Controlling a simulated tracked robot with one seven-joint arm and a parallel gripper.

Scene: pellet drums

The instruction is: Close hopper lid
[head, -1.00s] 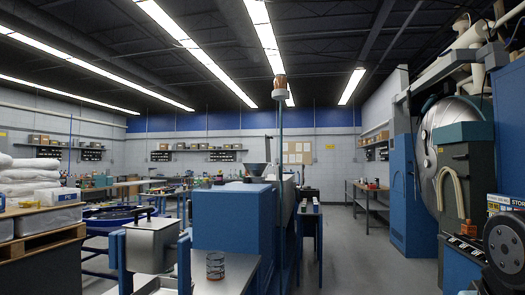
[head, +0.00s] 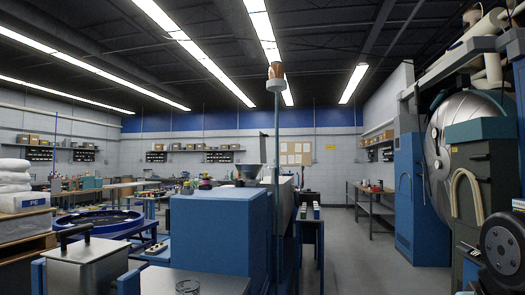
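A small grey funnel-shaped hopper (head: 246,173) shows in the head view, just behind the top of a blue cabinet (head: 215,240). A thin upright plate (head: 263,148) stands at the hopper's right edge and looks like its lid standing open. It is small and seen nearly edge-on, so its hinge cannot be made out. My gripper is not in view.
A thin post with an orange-topped beacon (head: 276,75) rises beside the cabinet. Large drum machinery (head: 475,150) stands right. Clear floor (head: 370,245) lies right of centre.

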